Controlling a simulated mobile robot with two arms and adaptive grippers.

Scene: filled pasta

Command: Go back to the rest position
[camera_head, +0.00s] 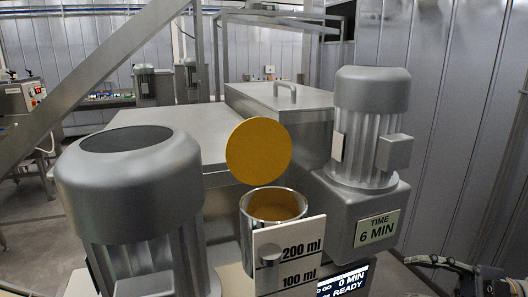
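No gripper fingers show in the head view. A dark part with cables (488,280) cuts into the bottom right corner and looks like part of my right arm; its fingers cannot be made out. Nothing of my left arm is recognizable. A round metal container (247,228) with brownish-orange contents (275,206) stands at the centre. A flat yellow-orange disc (258,151) appears upright just above and behind its rim; what holds it up is not visible.
A white 200 ml/100 ml scale panel (301,249) with a grey knob stands before the container. Large motor housings stand left (130,185) and right (369,105), the right one labelled 6 MIN. A small display (343,281) reads READY. Steel boxes (285,100) fill the middle behind.

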